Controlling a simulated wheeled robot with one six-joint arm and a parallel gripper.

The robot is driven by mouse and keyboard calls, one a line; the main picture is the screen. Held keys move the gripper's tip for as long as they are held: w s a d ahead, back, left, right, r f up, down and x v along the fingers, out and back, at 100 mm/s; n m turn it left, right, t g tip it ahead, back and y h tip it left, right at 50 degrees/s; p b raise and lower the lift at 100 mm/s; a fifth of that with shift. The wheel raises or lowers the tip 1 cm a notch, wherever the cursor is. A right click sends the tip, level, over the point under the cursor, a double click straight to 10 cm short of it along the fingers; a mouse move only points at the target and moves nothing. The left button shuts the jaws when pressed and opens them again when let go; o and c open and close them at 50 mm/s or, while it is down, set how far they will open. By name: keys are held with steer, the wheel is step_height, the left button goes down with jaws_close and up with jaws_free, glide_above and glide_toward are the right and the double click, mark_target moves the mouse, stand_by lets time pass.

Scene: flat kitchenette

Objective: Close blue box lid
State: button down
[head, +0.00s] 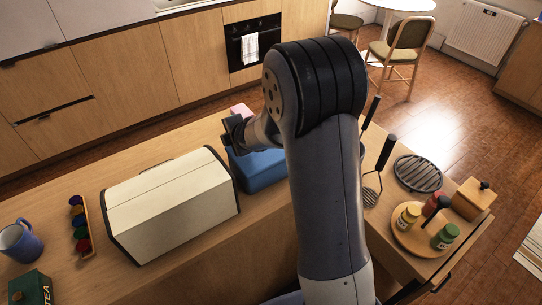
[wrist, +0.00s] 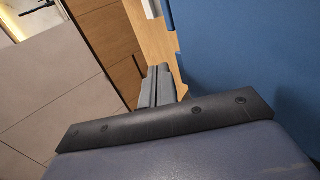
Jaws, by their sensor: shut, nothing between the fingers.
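The blue box (head: 260,170) stands on the wooden counter, partly hidden behind my arm. Its lid cannot be clearly made out in the head view. My gripper (head: 232,132) is at the box's upper left side, close to it. In the wrist view my gripper's fingers (wrist: 160,85) are together with nothing between them. A large flat blue surface (wrist: 250,60), seemingly part of the box, fills the right of the wrist view beside the fingers. Whether the fingers touch it cannot be told.
A cream bread bin (head: 175,205) stands left of the blue box. A pink object (head: 241,110) lies behind my gripper.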

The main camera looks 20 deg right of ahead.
stand_by(0.4)
steer(key=p+v, duration=0.2)
steer(key=v, duration=0.7)
steer(key=shift+s+d+r+p, duration=0.15)
steer(key=shift+s+r+p, duration=0.05)
steer(key=shift+r+p, duration=0.15)
steer(key=shift+s+d+r, duration=0.1)
steer(key=shift+s+r, duration=0.15)
steer(key=shift+s, duration=0.25)
steer(key=shift+w+f, duration=0.1)
steer(key=b+x, duration=0.2)
steer(key=x, duration=0.8)
steer(key=shift+w+f+b, duration=0.2)
steer(key=shift+w+b, duration=0.05)
steer(key=shift+b, duration=0.1)
